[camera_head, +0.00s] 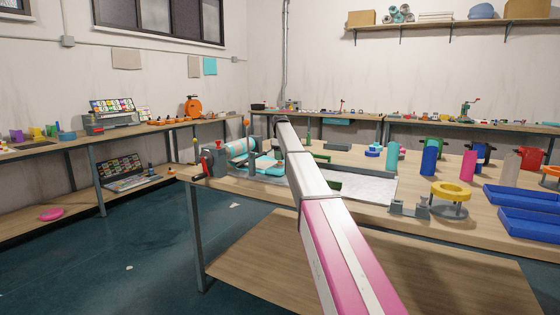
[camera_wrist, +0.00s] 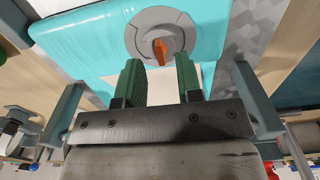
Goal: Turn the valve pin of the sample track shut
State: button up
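In the wrist view a teal inflatable track (camera_wrist: 85,42) lies below my gripper. It carries a round grey valve (camera_wrist: 143,36) with an orange pin (camera_wrist: 160,50) in its middle. The pin points nearly straight down the picture, slightly tilted. My gripper (camera_wrist: 158,62) is open, with its two green fingers apart. The pin's near end shows between the fingertips, with a gap on both sides; I cannot tell the height between them. In the head view a teal piece (camera_head: 262,167) lies on the workbench left of my arm; the valve cannot be made out there.
The workbench (camera_head: 300,205) also holds a grey mat (camera_head: 375,188), a red-handled machine (camera_head: 213,161) at its left end, a yellow ring on a stand (camera_head: 451,191), and blue trays (camera_head: 525,197) at right. Several upright rolls stand behind. My arm blocks the middle of the head view.

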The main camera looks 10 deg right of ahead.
jog(key=shift+f, duration=1)
grip_shut()
